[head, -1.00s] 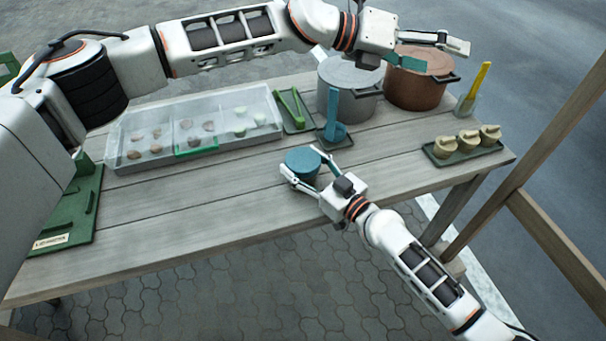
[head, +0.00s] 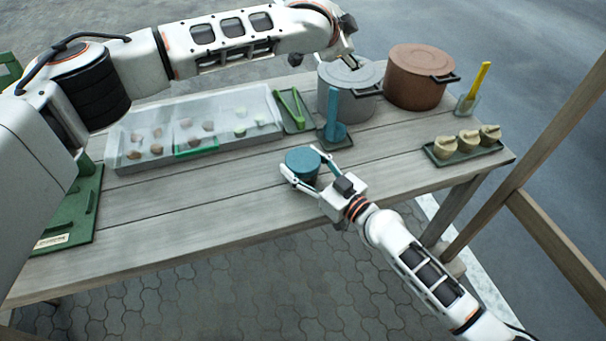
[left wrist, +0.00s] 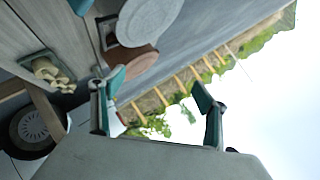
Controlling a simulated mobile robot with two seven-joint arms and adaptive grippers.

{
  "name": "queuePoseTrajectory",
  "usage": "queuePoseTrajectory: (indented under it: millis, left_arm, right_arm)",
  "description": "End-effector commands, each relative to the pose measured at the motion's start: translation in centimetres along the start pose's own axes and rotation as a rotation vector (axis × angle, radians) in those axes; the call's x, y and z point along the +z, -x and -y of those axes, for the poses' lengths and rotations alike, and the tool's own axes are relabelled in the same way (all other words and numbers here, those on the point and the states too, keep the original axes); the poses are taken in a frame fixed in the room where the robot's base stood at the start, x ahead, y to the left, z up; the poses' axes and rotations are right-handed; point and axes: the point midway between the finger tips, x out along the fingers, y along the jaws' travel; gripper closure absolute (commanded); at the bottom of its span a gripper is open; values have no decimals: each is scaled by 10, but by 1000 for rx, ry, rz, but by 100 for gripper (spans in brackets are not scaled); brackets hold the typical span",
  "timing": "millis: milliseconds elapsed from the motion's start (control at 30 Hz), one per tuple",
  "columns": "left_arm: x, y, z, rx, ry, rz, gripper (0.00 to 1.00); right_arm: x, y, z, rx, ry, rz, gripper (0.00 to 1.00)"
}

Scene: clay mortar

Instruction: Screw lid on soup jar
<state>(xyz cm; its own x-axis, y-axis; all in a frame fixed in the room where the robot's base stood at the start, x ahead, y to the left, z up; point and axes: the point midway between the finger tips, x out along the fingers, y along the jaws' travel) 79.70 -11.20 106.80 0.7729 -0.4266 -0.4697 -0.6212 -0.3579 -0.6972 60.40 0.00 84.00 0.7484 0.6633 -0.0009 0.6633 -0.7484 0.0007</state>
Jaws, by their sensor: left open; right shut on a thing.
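A round teal jar (head: 302,163) stands near the front edge of the table in the head view. Its top is a flat teal disc that looks like a lid; I cannot tell how tightly it sits. My right gripper (head: 303,178) is shut on the jar, one finger on each side. My left gripper (left wrist: 158,92) is open and empty in the left wrist view, with its teal fingertips well apart. In the head view the left hand is up by the grey pot, far behind the jar, and its fingers are mostly hidden behind the wrist.
A grey pot (head: 350,98) and a copper pot (head: 413,80) stand at the back right. A blue ladle (head: 333,108) stands behind the jar. A clear ingredient box (head: 112,160) fills the back left. A tray with beige items (head: 440,153) lies right. The table left of the jar is clear.

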Motion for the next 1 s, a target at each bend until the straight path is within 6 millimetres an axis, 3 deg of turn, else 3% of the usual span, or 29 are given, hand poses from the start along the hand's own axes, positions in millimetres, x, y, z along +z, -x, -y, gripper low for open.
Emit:
queuePoseTrajectory:
  millis: [100, 267, 500, 800, 1000]
  left_arm:
    - [34, 3, -26, 92, 137, 145, 26]
    - [75, 21, -67, 227, 294, 347, 26]
    - [118, 71, -125, 436, 445, 636, 26]
    - [136, 127, -164, 619, 495, 850, 26]
    - [138, 137, -169, 650, 497, 883, 26]
  right_arm:
    - [0, 0, 0, 0, 0, 0, 100]
    - [0, 0, 0, -1, 0, 0, 100]
    - [0, 0, 0, 0, 0, 0, 100]
    - [0, 0, 0, -1, 0, 0, 100]
    - [0, 0, 0, 0, 0, 0, 100]
